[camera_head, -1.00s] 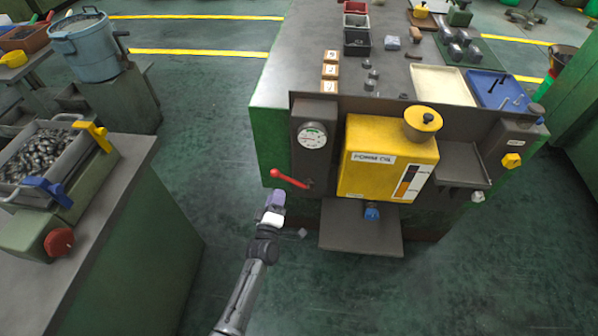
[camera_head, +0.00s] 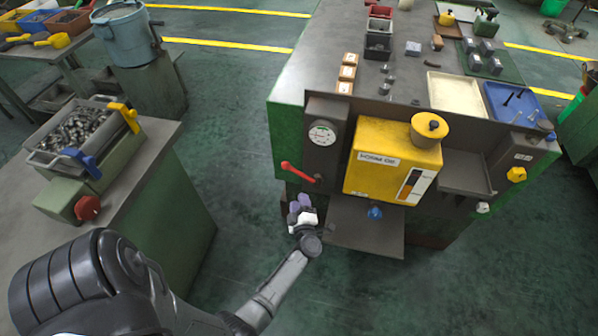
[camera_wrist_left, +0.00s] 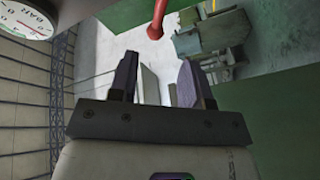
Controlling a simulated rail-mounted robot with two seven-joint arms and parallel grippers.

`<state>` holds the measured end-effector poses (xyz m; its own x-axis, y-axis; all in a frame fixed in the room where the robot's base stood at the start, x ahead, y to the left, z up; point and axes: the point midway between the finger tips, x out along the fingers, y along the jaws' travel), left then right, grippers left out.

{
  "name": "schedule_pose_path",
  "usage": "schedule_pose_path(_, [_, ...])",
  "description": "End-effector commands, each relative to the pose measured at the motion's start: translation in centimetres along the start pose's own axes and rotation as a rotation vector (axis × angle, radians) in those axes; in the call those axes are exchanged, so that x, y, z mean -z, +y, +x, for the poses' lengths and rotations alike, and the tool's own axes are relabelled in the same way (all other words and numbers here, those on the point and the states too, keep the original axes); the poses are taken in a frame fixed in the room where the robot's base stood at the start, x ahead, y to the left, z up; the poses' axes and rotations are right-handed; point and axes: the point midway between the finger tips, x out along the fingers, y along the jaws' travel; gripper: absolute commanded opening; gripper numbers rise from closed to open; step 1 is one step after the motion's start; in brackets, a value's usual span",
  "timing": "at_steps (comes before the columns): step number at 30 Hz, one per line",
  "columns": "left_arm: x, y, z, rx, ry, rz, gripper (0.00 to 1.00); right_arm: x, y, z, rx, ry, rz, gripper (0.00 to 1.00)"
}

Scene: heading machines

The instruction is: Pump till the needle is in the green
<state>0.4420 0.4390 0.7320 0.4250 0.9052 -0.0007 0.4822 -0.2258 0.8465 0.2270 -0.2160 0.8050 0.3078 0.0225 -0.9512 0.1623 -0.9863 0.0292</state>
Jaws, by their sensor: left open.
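A round white pressure gauge (camera_head: 322,132) is set in the grey panel at the left of the machine front. Its needle is too small to read. A red pump lever (camera_head: 299,172) sticks out to the left below the gauge. My left gripper (camera_head: 299,203) is open and empty, just below the lever and apart from it. In the left wrist view the two fingers (camera_wrist_left: 158,82) stand apart. The red lever (camera_wrist_left: 157,22) shows beyond and above them, and part of the gauge (camera_wrist_left: 27,15) shows in the top left corner. My right gripper is not in view.
A yellow oil tank (camera_head: 391,160) with a sight strip is mounted right of the lever. A grey drip shelf (camera_head: 362,236) juts out below it, close to my left gripper. The floor between is clear.

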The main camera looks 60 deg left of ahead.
Motion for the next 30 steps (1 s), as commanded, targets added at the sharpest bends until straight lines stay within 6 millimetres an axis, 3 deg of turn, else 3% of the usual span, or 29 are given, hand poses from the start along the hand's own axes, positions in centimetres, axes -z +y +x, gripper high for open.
schedule_pose_path(5, [-0.1,-0.1,1.8,-0.003,0.002,0.019,0.44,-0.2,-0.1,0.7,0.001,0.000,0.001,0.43])
schedule_pose_path(21, [-0.2,-0.1,11.1,-0.004,0.000,0.015,0.44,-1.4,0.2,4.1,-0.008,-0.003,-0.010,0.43])
schedule_pose_path(30, [-0.1,0.0,13.4,-0.002,-0.001,0.016,0.44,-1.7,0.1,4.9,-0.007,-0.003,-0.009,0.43])
